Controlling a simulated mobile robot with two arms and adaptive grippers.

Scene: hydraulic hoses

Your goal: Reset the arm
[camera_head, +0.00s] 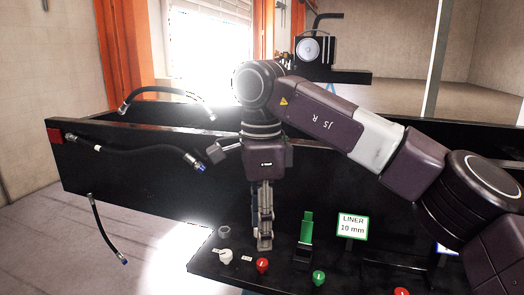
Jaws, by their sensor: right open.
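My right arm reaches in from the right, and its dark purple gripper (264,240) points down over the black panel with knobs. I see the gripper side-on, its fingers overlapping, with nothing visible held in it. Its tips are close to the panel, just above the red knob (262,265); I cannot tell whether they touch it. My left gripper is not in view.
Black hoses hang at the left: an upper one (165,90), a middle one (150,147) with a blue end, and a lower one (100,230). The panel bears a white knob (226,257), a green knob (318,278) and a "LINER 10 mm" sign (352,227).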

